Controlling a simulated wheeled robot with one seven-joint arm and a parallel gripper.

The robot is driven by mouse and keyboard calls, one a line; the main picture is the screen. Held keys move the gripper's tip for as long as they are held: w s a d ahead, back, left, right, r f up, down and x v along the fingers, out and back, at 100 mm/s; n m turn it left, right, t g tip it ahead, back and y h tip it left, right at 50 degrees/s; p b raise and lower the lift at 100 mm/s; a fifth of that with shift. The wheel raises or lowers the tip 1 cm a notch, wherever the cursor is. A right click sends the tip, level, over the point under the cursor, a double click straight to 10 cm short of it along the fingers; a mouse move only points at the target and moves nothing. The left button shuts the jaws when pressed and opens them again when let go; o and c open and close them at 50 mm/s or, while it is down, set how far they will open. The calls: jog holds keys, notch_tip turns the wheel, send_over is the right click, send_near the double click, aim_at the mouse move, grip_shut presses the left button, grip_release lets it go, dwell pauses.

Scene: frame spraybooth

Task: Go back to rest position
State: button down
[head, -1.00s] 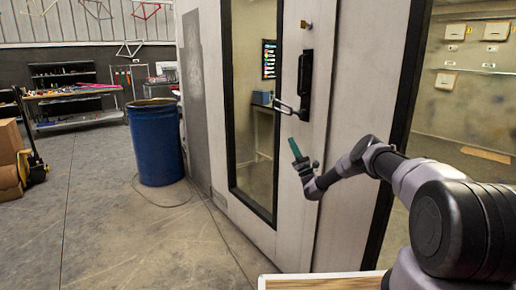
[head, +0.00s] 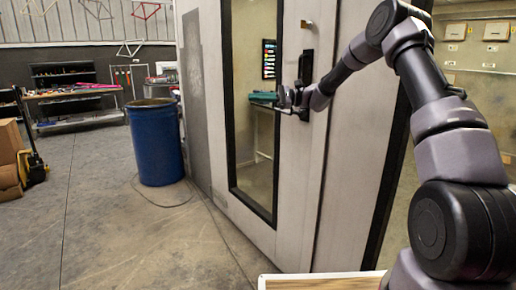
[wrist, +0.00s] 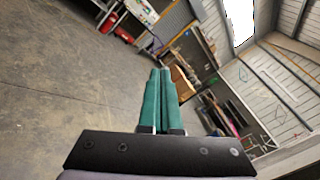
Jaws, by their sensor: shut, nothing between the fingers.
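My gripper (head: 264,97) has teal fingers and is in front of the spray booth door (head: 215,120), beside the dark door handle (head: 306,66). The fingers point left, across the glass panel in the head view. In the wrist view my gripper (wrist: 160,74) is shut, its two teal fingers side by side with nothing between them. My wrist and forearm hide part of the handle's lower end, so I cannot tell whether they touch it. The door appears closed.
A blue barrel (head: 156,142) stands on the floor left of the booth. A workbench (head: 75,92) and a dark shelf (head: 63,74) are at the back left. Cardboard boxes (head: 9,155) are at the left edge. The concrete floor (head: 110,235) between is clear.

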jog(key=s+d+r+n+h, duration=0.2)
jog(key=s+r+h, duration=0.25)
jog(key=s, duration=0.45)
jog(key=s+d+r+n+t+h, duration=0.1)
jog(key=s+d+t+h, duration=0.3)
jog(key=s+d, duration=0.7)
jog(key=s+d+n+t+h, duration=0.1)
jog(key=s+d+t+h, duration=0.4)
jog(key=s+d, duration=0.7)
jog(key=s+h, duration=0.2)
jog(key=s, duration=0.3)
jog(key=shift+s+d+r+h, duration=0.15)
jog(key=shift+s+r+h, duration=0.05)
jog(key=shift+r+h, duration=0.15)
jog(key=c, duration=1.5)
grip_release()
jog(key=shift+c, duration=0.2)
